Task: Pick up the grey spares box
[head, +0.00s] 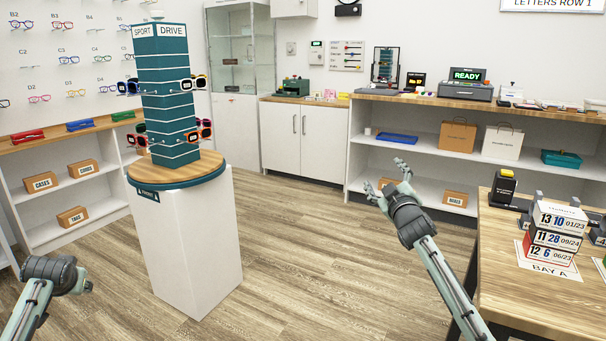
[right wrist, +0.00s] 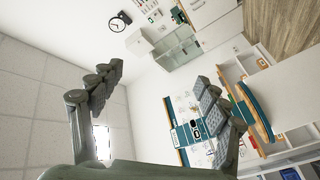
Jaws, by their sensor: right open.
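I cannot make out a box marked as spares, or a plainly grey box, in either view. My right gripper (head: 386,175) is open and empty, its fingers spread over the floor in front of the back shelves in the head view. In the right wrist view its two fingers (right wrist: 158,76) stand wide apart with nothing between them. My left arm comes in at the bottom left of the head view; its gripper (head: 84,287) shows only in small part, and its jaws cannot be read.
A wooden table (head: 505,300) at right bears a stack of labelled boxes (head: 556,238) on a BAY A sheet. A white pedestal (head: 187,240) with an eyewear tower (head: 168,100) stands at left. Low shelves (head: 420,180) hold bags and small brown boxes. The middle floor is clear.

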